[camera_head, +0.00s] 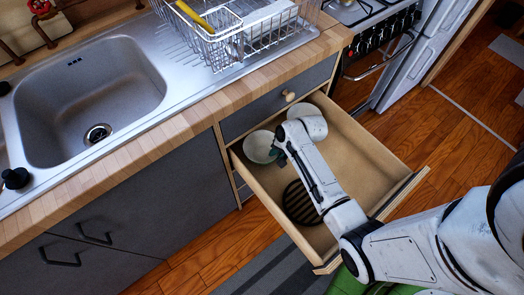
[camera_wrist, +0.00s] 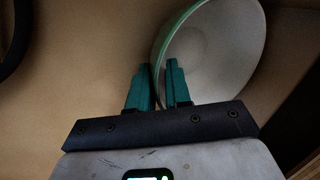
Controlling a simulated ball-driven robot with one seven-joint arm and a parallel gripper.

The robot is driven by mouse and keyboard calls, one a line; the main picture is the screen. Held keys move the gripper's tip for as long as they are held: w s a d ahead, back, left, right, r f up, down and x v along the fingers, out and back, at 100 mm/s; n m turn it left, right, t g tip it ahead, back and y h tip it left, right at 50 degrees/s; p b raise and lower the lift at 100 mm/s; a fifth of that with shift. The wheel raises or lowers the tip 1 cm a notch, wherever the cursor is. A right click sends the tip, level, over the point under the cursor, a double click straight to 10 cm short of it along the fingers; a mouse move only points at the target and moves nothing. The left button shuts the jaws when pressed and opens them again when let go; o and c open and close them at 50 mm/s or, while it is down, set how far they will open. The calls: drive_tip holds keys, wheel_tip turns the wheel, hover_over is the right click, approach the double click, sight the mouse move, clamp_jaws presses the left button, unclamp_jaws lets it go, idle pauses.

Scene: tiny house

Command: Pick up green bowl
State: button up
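The green bowl (camera_wrist: 215,55) is pale inside with a green rim and fills the upper right of the wrist view. In the head view a pale bowl (camera_head: 259,147) at my fingertips, in the open drawer, appears to be this one. My gripper (camera_wrist: 159,82) has its two teal fingers close together, one on each side of the bowl's near wall, with little gap. It looks shut on that wall; the exact contact is hard to see. In the head view my gripper (camera_head: 279,152) is at the bowl's right edge, and my arm hides part of the drawer.
The wooden drawer (camera_head: 365,165) is pulled out below the counter. A second pale bowl (camera_head: 305,112) lies at its back, and a black striped round item (camera_head: 300,203) lies on its floor. The drawer's right side is bare. A sink (camera_head: 85,100) and dish rack (camera_head: 245,40) are above.

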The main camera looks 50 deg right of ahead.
drive_tip(key=shift+w+f, duration=0.15)
drive_tip(key=shift+f, duration=0.25)
clamp_jaws()
drive_tip(key=shift+r, duration=0.1)
